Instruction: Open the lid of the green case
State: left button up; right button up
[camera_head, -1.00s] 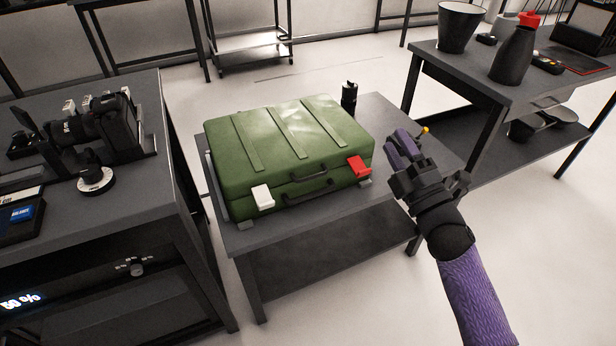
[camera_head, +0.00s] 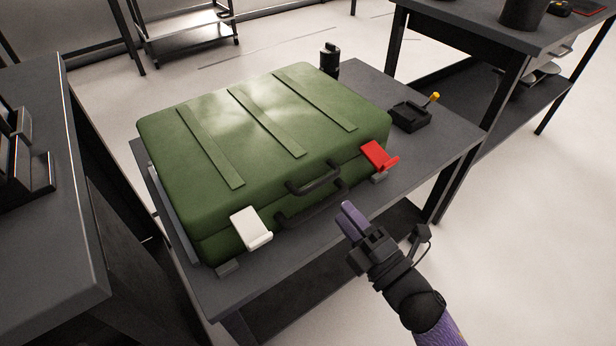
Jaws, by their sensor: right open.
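The green case (camera_head: 215,130) lies shut on a dark table (camera_head: 420,165), its front side toward me. A white latch (camera_head: 252,228) is at its front left and a red latch (camera_head: 379,157) at its front right. Two dark handles (camera_head: 316,180) sit between the latches, one on the lid and one on the lower half. My right gripper (camera_head: 350,218) is open and empty. In the picture it is in front of the case, below and between the two latches, apart from both. My left gripper is not in view.
A small black box with a yellow knob (camera_head: 411,114) sits right of the case. A black cylinder (camera_head: 329,60) stands behind it. A dark counter (camera_head: 60,230) is at the left, another table (camera_head: 480,25) at the upper right. Open floor lies at the right.

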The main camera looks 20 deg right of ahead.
aim_at(320, 181)
jog(key=b+x, duration=0.1)
jog(key=x, duration=0.7)
grip_shut()
dwell(0.7)
dwell(0.4)
